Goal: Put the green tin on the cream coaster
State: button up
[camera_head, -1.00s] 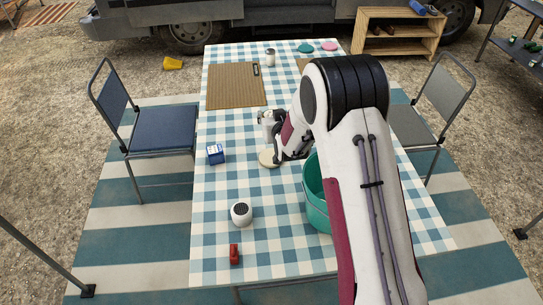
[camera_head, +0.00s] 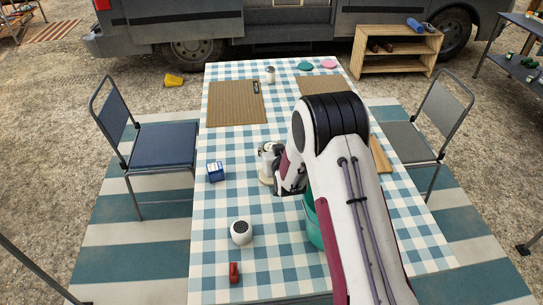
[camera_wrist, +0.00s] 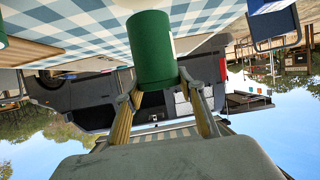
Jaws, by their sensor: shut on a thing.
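The green tin (camera_wrist: 151,45) shows in the wrist view, where my gripper (camera_wrist: 158,82) is shut on it with one finger on each side. In the head view my gripper (camera_head: 268,154) is over the left-middle of the checked table, and I cannot make out the tin there. The cream coaster (camera_head: 264,181) is partly visible just below my gripper in the head view; my wrist hides the rest. I cannot tell whether the tin touches the coaster.
A white round-topped item (camera_head: 241,232) and a red item (camera_head: 234,272) are nearer the front. A green bucket (camera_head: 312,222) is right, partly behind my arm. Brown mats (camera_head: 236,104) lie toward the back.

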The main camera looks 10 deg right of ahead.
jog(key=shift+f, duration=1.85)
jog(key=shift+f, duration=0.1)
jog(key=o, duration=1.2)
jog(key=shift+v, duration=1.25)
jog(key=shift+s+r, duration=0.15)
jog(key=shift+r, duration=1.7)
jog(key=shift+s+r, duration=0.1)
jog(key=shift+r, duration=1.7)
